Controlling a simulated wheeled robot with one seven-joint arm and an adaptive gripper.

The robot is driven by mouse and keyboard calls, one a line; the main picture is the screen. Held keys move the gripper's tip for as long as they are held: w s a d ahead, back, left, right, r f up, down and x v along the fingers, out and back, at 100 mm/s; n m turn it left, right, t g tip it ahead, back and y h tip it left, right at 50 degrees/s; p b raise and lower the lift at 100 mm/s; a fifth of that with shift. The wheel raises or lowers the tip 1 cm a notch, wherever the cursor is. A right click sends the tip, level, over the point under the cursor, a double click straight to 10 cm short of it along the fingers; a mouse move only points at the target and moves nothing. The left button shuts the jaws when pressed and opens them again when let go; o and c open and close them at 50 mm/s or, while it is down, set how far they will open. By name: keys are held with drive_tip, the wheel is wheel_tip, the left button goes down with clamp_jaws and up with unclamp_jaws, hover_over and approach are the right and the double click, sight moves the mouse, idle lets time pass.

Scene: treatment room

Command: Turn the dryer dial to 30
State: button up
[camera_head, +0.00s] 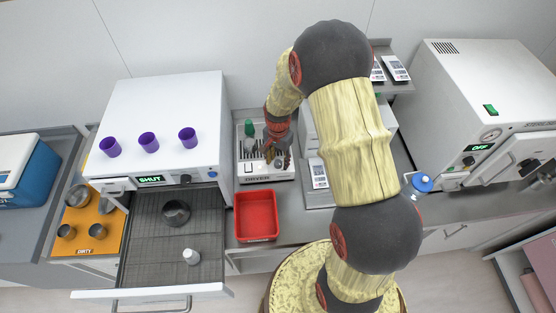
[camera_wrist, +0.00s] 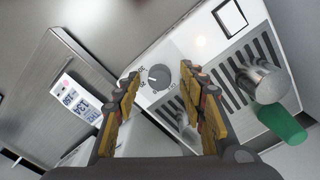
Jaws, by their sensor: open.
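The dryer is a pale box (camera_head: 285,174) against the wall in the head view, with its name on the front edge. Its round dark grey dial (camera_wrist: 158,75) shows in the wrist view on a white panel, with small numbers around it. A light mark shows on the dial's left part, but I cannot read its setting surely. My gripper (camera_head: 276,157) is over the dryer in the head view and hides the dial. In the wrist view my gripper (camera_wrist: 160,82) is open and empty, its fingers appearing on either side of the dial; contact is not clear.
The dryer's slotted top carries a metal cylinder (camera_wrist: 262,82) and a green piece (camera_wrist: 283,123). A red bin (camera_head: 257,237) stands before the dryer. An open drawer (camera_head: 150,293) is to the left.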

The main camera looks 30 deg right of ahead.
sight(278, 162)
wheel_tip(278, 162, up, 12)
idle(0.7)
idle(0.5)
drive_tip(key=s+a+r+n+t+b, duration=0.2)
drive_tip(key=s+a+r+n+b, duration=0.1)
drive_tip(key=s, duration=0.4)
drive_tip(key=s+a+r+n+t+b, duration=0.1)
drive_tip(key=s+a+r+n+b, duration=0.3)
drive_tip(key=s, duration=0.3)
drive_tip(key=s+a+r+n+t+b, duration=0.2)
drive_tip(key=s+a+r+n+b, duration=0.1)
drive_tip(key=s+n+b, duration=0.2)
drive_tip(key=shift+s+a+r+t+b, duration=0.2)
drive_tip(key=shift+s+r+t+b, duration=0.15)
drive_tip(key=shift+s, duration=0.85)
